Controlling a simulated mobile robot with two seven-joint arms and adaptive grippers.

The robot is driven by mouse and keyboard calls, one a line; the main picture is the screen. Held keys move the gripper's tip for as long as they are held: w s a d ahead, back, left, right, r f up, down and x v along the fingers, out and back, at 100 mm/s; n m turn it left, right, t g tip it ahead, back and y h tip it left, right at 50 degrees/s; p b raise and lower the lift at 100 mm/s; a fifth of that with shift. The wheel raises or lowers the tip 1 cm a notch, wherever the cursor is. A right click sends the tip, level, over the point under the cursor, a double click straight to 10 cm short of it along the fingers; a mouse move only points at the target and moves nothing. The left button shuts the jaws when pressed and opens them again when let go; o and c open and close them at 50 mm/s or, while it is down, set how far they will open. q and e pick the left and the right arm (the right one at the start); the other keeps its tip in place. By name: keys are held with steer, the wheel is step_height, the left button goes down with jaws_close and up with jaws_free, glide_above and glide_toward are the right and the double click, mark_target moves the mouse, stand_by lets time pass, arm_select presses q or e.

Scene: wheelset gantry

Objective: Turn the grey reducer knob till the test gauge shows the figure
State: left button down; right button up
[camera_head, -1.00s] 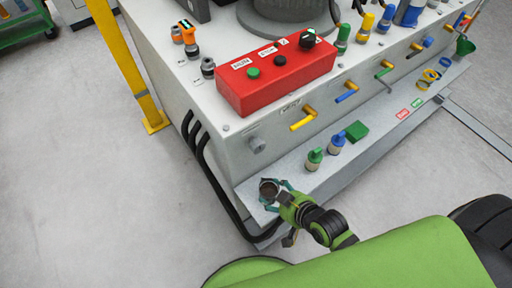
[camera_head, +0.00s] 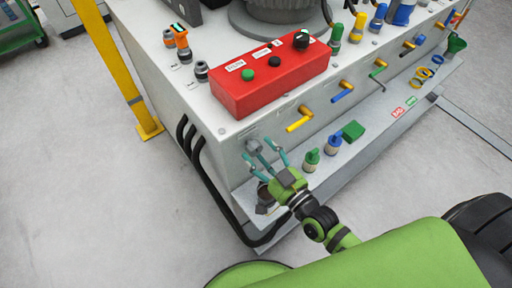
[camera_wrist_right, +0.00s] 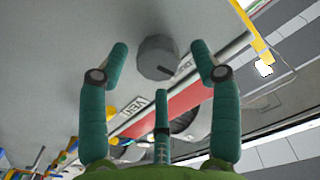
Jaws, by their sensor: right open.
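The grey reducer knob (camera_head: 254,146) sits on the front face of the grey cabinet, near its left corner. In the right wrist view the knob (camera_wrist_right: 157,57) is round, with a dark mark on its face. My right gripper (camera_head: 265,154) is open and empty. Its teal fingers point at the knob, and in the wrist view they (camera_wrist_right: 160,78) spread around its outline; contact cannot be told. An orange device (camera_head: 181,38) with a small lit display, possibly the test gauge, stands on the cabinet top; its figure is too small to read. My left gripper is out of view.
A red box (camera_head: 268,82) with buttons stands on top. Coloured lever handles (camera_head: 299,124) jut from the front face. The ledge (camera_head: 330,165) holds green and blue knobbed pieces and a dark cylinder (camera_head: 264,197) below my gripper. Black hoses (camera_head: 205,178) curve at the left.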

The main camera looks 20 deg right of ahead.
steer(key=shift+x, duration=1.15)
steer(key=shift+c, duration=0.4)
